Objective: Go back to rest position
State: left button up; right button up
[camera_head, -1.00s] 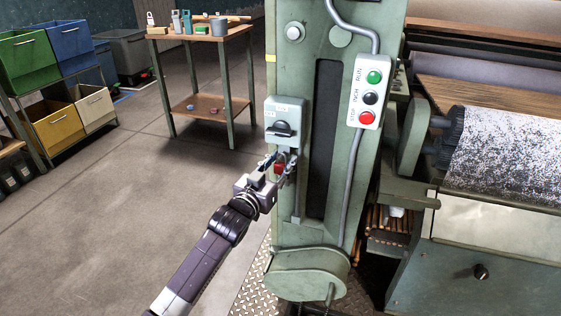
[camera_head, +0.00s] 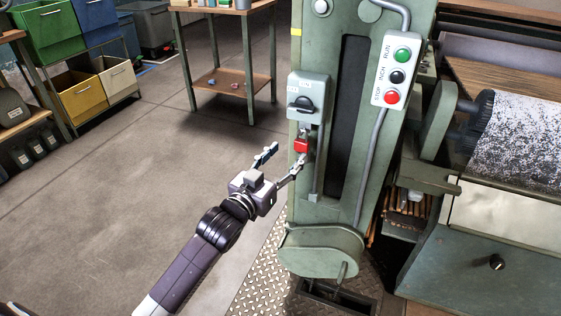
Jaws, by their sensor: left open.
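My left gripper (camera_head: 282,160) is open and empty, in front of the green machine column (camera_head: 330,190). Its fingers are spread, with the right finger close to the red padlock (camera_head: 302,145); I cannot tell whether they touch. The padlock hangs below the grey switch box (camera_head: 308,98) with its dark rotary handle. My right gripper is not in view.
A control panel (camera_head: 397,73) with green, black and red buttons is on the column. A roller machine (camera_head: 515,135) fills the right side. A wooden table (camera_head: 220,85) and coloured bins (camera_head: 75,95) stand at the back left. Open floor (camera_head: 120,190) lies left of my arm.

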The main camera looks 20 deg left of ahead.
pick_arm(q)
jog(key=s+f+g+y+p, duration=0.3)
jog(key=s+f+g+p, duration=1.05)
jog(key=s+f, duration=2.75)
pick_arm(e)
jog(key=s+f+g+b, duration=0.1)
jog(key=s+f+b, duration=0.1)
jog(key=s+f, duration=0.6)
pick_arm(q)
jog(key=s+a+f+g+p, duration=0.1)
jog(key=s+f+p, duration=0.1)
jog(key=s+p, duration=0.2)
jog(key=s+a+f+g+p, duration=0.1)
jog(key=s+p, duration=0.3)
jog(key=s, duration=0.6)
jog(key=shift+a+f+g, duration=0.15)
jog(key=shift+f+g, duration=0.5)
jog(key=shift+f, duration=0.15)
pick_arm(e)
jog(key=s+d+f, duration=0.1)
jog(key=s+f, duration=0.1)
jog(key=s, duration=0.4)
jog(key=s+d+f+g, duration=0.1)
jog(key=s+d+f, duration=0.1)
jog(key=s, duration=0.4)
jog(key=shift+s+d+f, duration=0.15)
jog(key=shift+s+f, duration=0.15)
jog(key=shift+f, duration=0.3)
